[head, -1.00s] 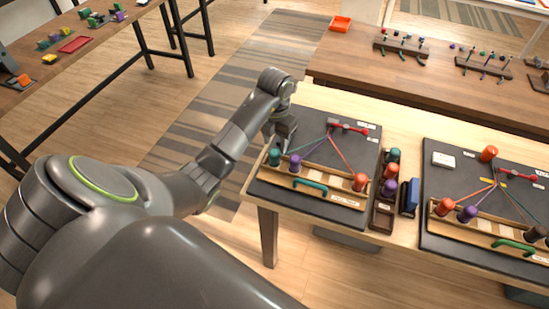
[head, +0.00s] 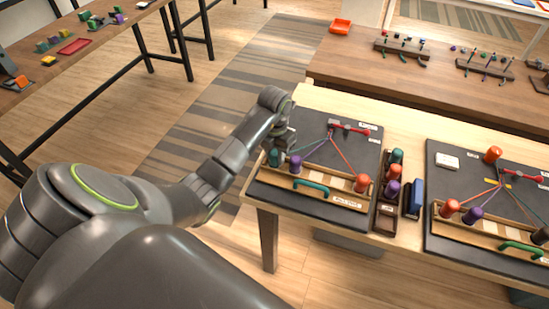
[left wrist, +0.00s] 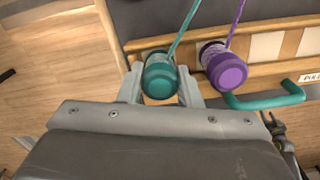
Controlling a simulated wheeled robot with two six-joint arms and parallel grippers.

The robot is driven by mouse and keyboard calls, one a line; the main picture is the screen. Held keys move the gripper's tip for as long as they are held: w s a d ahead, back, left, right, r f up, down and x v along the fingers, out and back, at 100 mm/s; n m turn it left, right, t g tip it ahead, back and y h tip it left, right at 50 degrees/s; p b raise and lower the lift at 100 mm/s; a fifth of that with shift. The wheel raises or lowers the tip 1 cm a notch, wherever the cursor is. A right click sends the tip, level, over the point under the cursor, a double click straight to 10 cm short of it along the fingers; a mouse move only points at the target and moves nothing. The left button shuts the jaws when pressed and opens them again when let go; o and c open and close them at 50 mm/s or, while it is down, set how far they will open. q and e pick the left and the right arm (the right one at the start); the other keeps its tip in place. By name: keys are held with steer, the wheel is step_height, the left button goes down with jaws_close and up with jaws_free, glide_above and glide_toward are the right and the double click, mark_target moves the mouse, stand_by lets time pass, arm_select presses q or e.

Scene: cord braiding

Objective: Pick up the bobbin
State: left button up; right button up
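A teal bobbin (head: 275,157) stands at the left end of the wooden rack on the left black board, with a teal cord running from it. In the left wrist view the teal bobbin (left wrist: 160,78) is between the two fingers of my left gripper (left wrist: 161,86). The fingers lie close on both sides; whether they press on it I cannot tell. In the head view my left gripper (head: 281,144) is over the rack's left end. A purple bobbin (left wrist: 224,66) stands just right of it, also seen in the head view (head: 295,165). My right gripper is not in view.
A red bobbin (head: 362,183) stands at the rack's right end. A teal handle (head: 311,187) is on the rack's front. A dark tray with several bobbins (head: 387,222) and a blue block (head: 414,197) lie right of the board. A second board (head: 462,160) is further right.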

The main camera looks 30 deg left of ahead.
mark_target(274, 152)
arm_select(q)
steer(key=c, duration=0.4)
steer(key=shift+w+r, duration=0.1)
steer(key=shift+r, duration=0.45)
step_height(274, 152, up, 8)
steer(key=p, duration=0.5)
steer(key=shift+f, duration=0.15)
steer(key=shift+r+p, duration=0.55)
steer(key=shift+p, duration=0.1)
steer(key=shift+r, duration=0.1)
